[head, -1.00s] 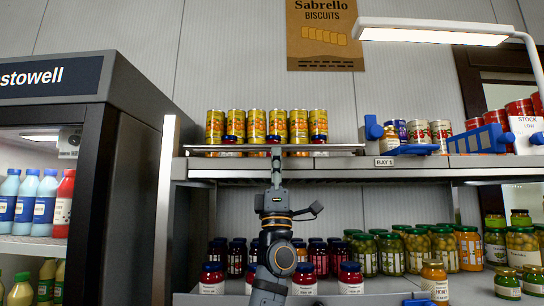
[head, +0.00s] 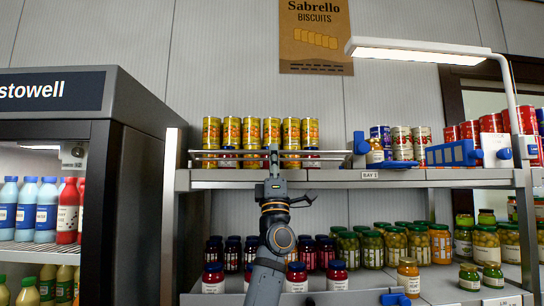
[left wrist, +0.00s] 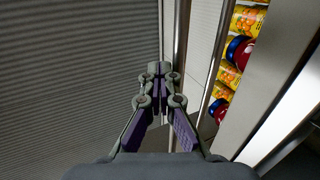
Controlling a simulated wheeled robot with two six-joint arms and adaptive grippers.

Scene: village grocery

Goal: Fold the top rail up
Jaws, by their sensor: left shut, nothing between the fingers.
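The top rail (head: 220,151) is a pair of thin grey bars running along the front of the upper shelf (head: 330,180). It stands just before a row of yellow cans (head: 251,131) and a few blue-lidded jars (head: 228,161). My left gripper (head: 273,149) points up at the rail's middle, its tip overlapping the bars; I cannot tell whether it touches them. In the left wrist view its fingers (left wrist: 158,72) are shut and empty, left of a thin rail bar (left wrist: 215,62) with cans (left wrist: 247,18) beyond. My right gripper is not in view.
A drinks fridge (head: 140,150) stands at the left. A blue crate (head: 452,153) and more cans (head: 402,140) are right on the upper shelf, under a lamp (head: 427,50). Jars (head: 373,248) fill the lower shelf (head: 440,293). Free wall shows above the cans.

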